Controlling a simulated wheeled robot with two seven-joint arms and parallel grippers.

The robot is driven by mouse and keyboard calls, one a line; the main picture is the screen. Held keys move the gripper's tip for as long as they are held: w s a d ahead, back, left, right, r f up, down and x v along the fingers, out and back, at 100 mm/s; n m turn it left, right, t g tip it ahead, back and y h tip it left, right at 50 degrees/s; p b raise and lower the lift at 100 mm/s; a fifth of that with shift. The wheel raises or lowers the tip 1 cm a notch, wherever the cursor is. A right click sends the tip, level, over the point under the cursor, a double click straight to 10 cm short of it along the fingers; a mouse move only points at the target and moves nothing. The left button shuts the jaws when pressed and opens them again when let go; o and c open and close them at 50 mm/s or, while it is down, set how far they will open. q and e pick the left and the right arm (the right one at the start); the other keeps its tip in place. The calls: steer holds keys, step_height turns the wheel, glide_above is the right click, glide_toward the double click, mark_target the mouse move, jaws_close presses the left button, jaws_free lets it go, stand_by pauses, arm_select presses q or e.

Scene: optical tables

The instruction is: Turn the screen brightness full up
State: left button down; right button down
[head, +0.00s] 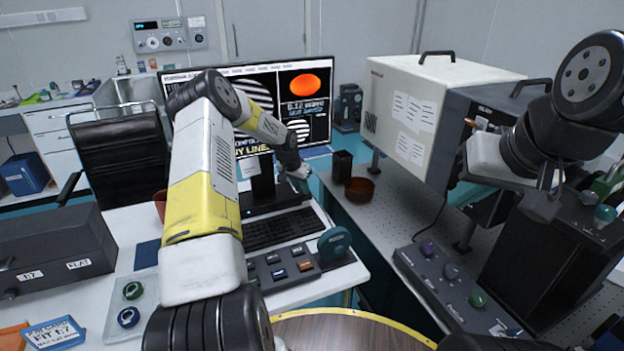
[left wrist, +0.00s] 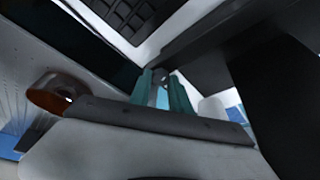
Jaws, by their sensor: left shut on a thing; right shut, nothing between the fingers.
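The monitor (head: 318,118) stands on the white desk and is lit, with striped patterns, text and an orange disc on its screen. My left arm reaches across in front of it and hides part of the screen. My left gripper (head: 301,184) is at the monitor's lower right, near its stand. In the left wrist view its teal fingers (left wrist: 163,92) are shut on a small grey knob (left wrist: 162,97), seen only in part between them. The knob is hidden in the head view. My right gripper (head: 462,192) is shut and empty beside the grey-fronted box, away from the monitor.
A black keyboard (head: 280,229) lies before the monitor; it also shows in the left wrist view (left wrist: 128,14). A button panel (head: 284,268) is nearer. An amber dish (head: 359,190) and black cup (head: 342,166) stand right of the monitor. A large white box (head: 405,110) fills the right.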

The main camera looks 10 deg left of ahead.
arm_select(q)
steer(key=shift+a+m, duration=0.1)
steer(key=shift+m, duration=0.3)
steer(key=c, duration=1.2)
jaws_free()
steer(key=v, duration=0.7)
steer(key=shift+r, duration=0.4)
steer(key=shift+a, duration=0.1)
